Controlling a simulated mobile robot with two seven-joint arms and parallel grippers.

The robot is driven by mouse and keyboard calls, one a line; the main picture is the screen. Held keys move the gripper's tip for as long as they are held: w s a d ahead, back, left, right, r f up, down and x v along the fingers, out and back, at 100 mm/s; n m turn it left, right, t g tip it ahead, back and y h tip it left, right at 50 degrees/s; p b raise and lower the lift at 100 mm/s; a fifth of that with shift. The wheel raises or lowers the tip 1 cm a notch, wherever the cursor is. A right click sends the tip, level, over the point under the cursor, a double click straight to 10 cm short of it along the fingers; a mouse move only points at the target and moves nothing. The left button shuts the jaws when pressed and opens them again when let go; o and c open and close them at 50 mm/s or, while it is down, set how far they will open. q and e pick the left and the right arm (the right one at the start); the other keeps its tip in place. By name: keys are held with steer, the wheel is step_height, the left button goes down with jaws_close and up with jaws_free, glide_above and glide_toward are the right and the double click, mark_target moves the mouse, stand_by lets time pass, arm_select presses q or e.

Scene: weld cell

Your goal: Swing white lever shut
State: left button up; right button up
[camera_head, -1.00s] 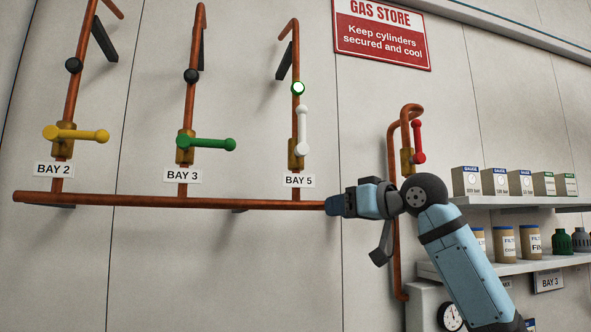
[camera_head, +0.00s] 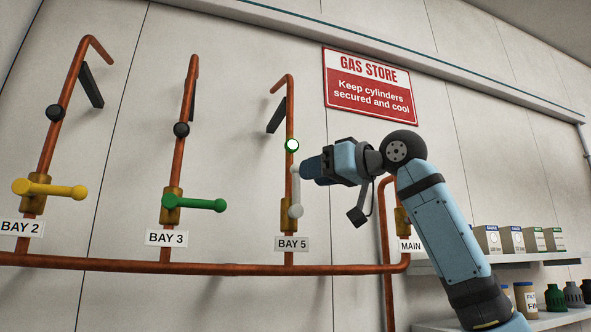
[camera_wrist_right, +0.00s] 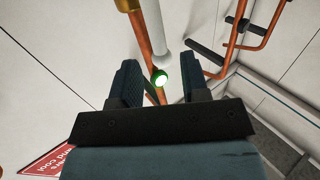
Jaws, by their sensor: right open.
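The white lever (camera_head: 296,192) on the BAY 5 pipe stands upright, in line with the pipe, above its brass valve body (camera_head: 289,220). A lit green-ringed lamp (camera_head: 292,146) sits on the pipe just above the lever's tip. My right gripper (camera_head: 303,171) is beside the lever's upper end, on its right. In the right wrist view, my right gripper (camera_wrist_right: 158,84) is open, and the white lever (camera_wrist_right: 161,56) and the glowing green lamp (camera_wrist_right: 159,77) appear between its two fingers. Whether the fingers touch the lever cannot be told. My left gripper is not in view.
A yellow lever (camera_head: 50,189) at BAY 2 and a green lever (camera_head: 194,203) at BAY 3 both lie crosswise to their pipes. A copper header pipe (camera_head: 200,268) runs below. A shelf (camera_head: 555,257) with boxes and jars stands at right.

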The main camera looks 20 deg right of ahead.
mark_target(297, 176)
steer(key=p+x, duration=0.1)
steer(key=x, duration=0.4)
steer(key=shift+w, duration=0.15)
jaws_close()
